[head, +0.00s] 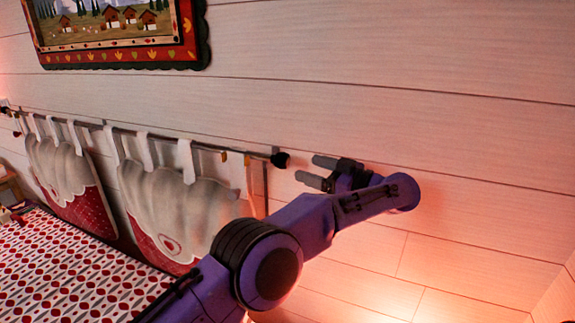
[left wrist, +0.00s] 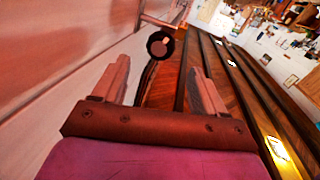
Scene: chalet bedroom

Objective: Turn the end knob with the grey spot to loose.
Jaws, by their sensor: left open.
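A dark round end knob (head: 280,159) sits on the right end of a thin rod (head: 215,147) along the wall. In the left wrist view the same knob (left wrist: 160,44) faces the camera and shows a paler greyish spot near its middle. My left gripper (head: 306,170) is open and empty, just right of the knob, with its fingers pointing at it. In the left wrist view the knob lies beyond and between the two fingertips (left wrist: 159,66), apart from both. My right gripper is not in view.
Padded cushions (head: 175,205) with red lower parts hang from the rod by white loops. A bed with a red-patterned cover (head: 60,265) stands below. A framed picture (head: 120,35) hangs above. The plank wall (head: 460,150) right of the gripper is bare.

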